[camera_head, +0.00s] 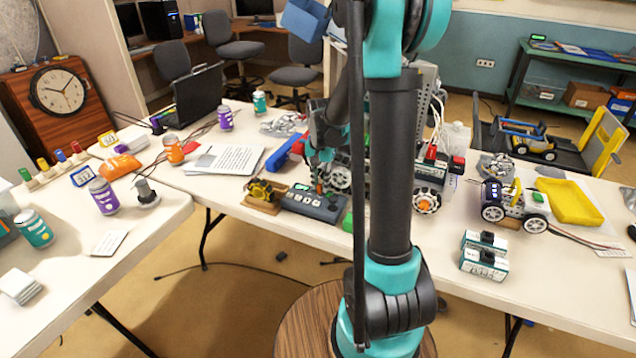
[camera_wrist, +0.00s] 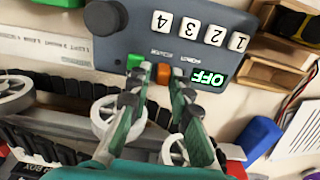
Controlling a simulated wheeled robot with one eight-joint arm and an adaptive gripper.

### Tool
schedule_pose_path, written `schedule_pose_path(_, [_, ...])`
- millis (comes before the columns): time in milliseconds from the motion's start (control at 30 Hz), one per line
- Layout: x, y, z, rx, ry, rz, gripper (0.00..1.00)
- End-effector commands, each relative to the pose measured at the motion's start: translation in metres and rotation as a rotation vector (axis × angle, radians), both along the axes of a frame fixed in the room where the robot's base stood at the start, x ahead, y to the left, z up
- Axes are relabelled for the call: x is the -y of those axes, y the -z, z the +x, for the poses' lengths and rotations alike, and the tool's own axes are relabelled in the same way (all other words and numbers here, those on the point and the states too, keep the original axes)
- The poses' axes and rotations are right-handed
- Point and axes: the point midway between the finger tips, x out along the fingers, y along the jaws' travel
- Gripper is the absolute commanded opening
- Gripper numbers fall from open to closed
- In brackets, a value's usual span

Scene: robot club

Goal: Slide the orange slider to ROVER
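The dark grey control box (camera_head: 313,204) stands on the long table in the head view, with my gripper (camera_head: 321,176) just over its back edge. In the wrist view the control box (camera_wrist: 205,62) appears upside down, with a lit green OFF display (camera_wrist: 208,78). The small orange slider (camera_wrist: 163,73) is near the box's edge, under small white labels too small to read surely. My gripper (camera_wrist: 157,80) is open. Its two fingertips stand either side of the orange slider, with a visible gap at the right; contact at the left cannot be told.
The box also bears a green piece (camera_wrist: 134,62) beside the left fingertip, a black knob (camera_wrist: 103,17) and several white number keys (camera_wrist: 239,41). A white-wheeled rover (camera_wrist: 120,118) lies close under the fingers. A blue block (camera_wrist: 259,137) is at the right.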

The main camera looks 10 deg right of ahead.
Motion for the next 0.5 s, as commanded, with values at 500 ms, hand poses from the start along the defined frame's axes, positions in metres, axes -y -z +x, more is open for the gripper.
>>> schedule_pose_path(500, [-0.0002,-0.0050,-0.0002,0.001,0.000,0.001,0.34])
